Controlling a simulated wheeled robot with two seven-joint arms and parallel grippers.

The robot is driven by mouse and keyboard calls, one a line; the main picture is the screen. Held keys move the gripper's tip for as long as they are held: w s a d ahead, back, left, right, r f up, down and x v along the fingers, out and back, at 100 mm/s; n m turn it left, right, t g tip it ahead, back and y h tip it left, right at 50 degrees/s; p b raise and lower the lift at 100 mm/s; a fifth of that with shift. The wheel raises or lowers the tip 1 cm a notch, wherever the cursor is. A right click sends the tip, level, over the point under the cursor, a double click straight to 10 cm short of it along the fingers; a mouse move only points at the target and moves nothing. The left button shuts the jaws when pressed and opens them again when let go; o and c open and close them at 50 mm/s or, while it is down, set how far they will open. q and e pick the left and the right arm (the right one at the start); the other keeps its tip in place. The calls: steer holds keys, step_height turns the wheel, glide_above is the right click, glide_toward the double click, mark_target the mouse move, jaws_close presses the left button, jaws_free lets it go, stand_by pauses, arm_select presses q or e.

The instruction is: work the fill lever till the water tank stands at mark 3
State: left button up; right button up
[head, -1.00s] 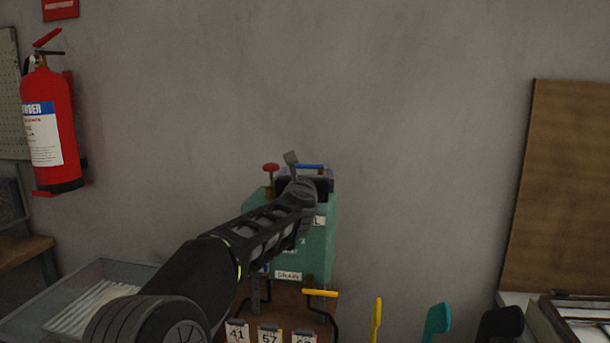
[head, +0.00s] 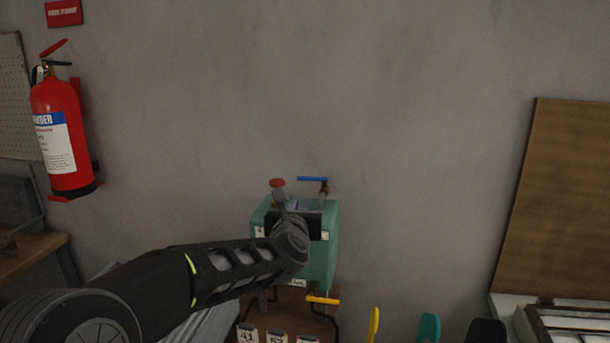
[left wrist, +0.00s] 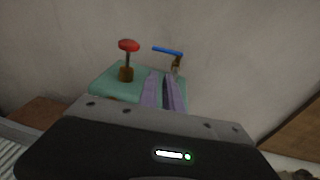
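The green water tank (head: 322,262) stands against the wall, partly hidden by my left arm. On top are a red knob (head: 277,183) on a stem and a blue lever (head: 312,179); both also show in the left wrist view, the red knob (left wrist: 129,45) left of the blue lever (left wrist: 168,51). A yellow lever (head: 323,300) sits low at its front. The tank's level marks are not readable. My left gripper (head: 300,204) is over the tank top; its purple fingers (left wrist: 163,90) are close together with nothing seen between them, apart from the blue lever. My right gripper is out of view.
Numbered cards (head: 278,337) stand below the tank. Yellow (head: 374,325), teal (head: 429,328) and black (head: 487,331) shapes rise at the bottom edge. A fire extinguisher (head: 62,135) hangs at left. A brown board (head: 555,200) leans at right.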

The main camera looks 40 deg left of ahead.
arm_select(q)
steer(key=shift+f, duration=0.1)
jaws_close()
steer(key=p, duration=0.5)
glide_toward(304, 178)
steer(key=x, duration=0.6)
steer(key=shift+w+d+f, duration=0.1)
steer(key=shift+w+f, duration=0.15)
steer(key=shift+f, duration=0.2)
steer(key=b, duration=0.1)
steer(key=a+b, duration=0.1)
steer(key=b, duration=0.1)
steer(key=shift+w+f+b, duration=0.2)
steer(key=shift+w+b, duration=0.1)
steer(key=shift+w, duration=0.1)
steer(key=shift+r+b, duration=0.2)
steer(key=shift+b, duration=0.15)
steer(key=shift+a+r, duration=0.1)
steer(key=shift+r, duration=0.25)
